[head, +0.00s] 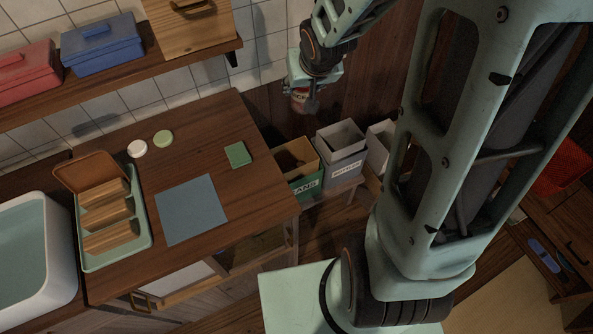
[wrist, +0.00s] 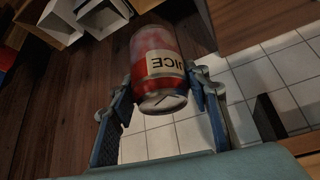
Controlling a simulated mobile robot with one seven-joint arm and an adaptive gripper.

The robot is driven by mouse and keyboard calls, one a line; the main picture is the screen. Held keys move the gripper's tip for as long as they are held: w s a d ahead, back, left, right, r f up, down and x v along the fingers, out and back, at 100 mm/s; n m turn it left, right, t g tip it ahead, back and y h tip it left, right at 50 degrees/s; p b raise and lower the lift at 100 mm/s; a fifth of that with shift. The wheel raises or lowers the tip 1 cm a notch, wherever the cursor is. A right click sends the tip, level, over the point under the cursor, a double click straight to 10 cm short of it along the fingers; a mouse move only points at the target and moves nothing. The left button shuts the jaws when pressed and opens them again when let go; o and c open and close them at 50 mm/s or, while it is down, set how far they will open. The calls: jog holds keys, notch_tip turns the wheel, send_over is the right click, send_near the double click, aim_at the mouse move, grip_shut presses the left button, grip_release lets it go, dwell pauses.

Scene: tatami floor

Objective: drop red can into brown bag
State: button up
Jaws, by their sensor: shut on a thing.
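My gripper (head: 304,92) is shut on a red can (head: 299,101) with a pale label, held in the air beyond the wooden counter. In the wrist view the can (wrist: 158,62) sits between the two fingers of my gripper (wrist: 155,90); its label reads "JUICE" in part. I cannot make out a clear brown bag. A tan-brown open container with a green front (head: 308,185), lettered "ANS" in part, stands below the can and slightly nearer. Its inside looks dark brown, and its contents are unclear.
A grey-white labelled bin (head: 342,147) and another white bin (head: 380,140) stand to the right of the green-fronted one on a low bench. The counter (head: 190,150) holds a green tray (head: 146,240), a blue mat (head: 192,209) and small items. A wall shelf (head: 130,85) is at left.

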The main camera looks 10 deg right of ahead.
dwell(0.5)
jog(key=w+f+b, duration=0.3)
jog(key=f+b, duration=0.8)
jog(key=f, duration=0.1)
jog(key=w+d+f+b, duration=0.1)
jog(key=w+f+b, duration=0.3)
jog(key=f+b, duration=0.7)
jog(key=w+f+b, duration=0.4)
jog(key=f+b, duration=0.7)
jog(key=f, duration=0.2)
jog(key=shift+w+d+f+b, duration=0.15)
jog(key=shift+w+b, duration=0.05)
jog(key=shift+b, duration=0.2)
jog(key=o, duration=0.9)
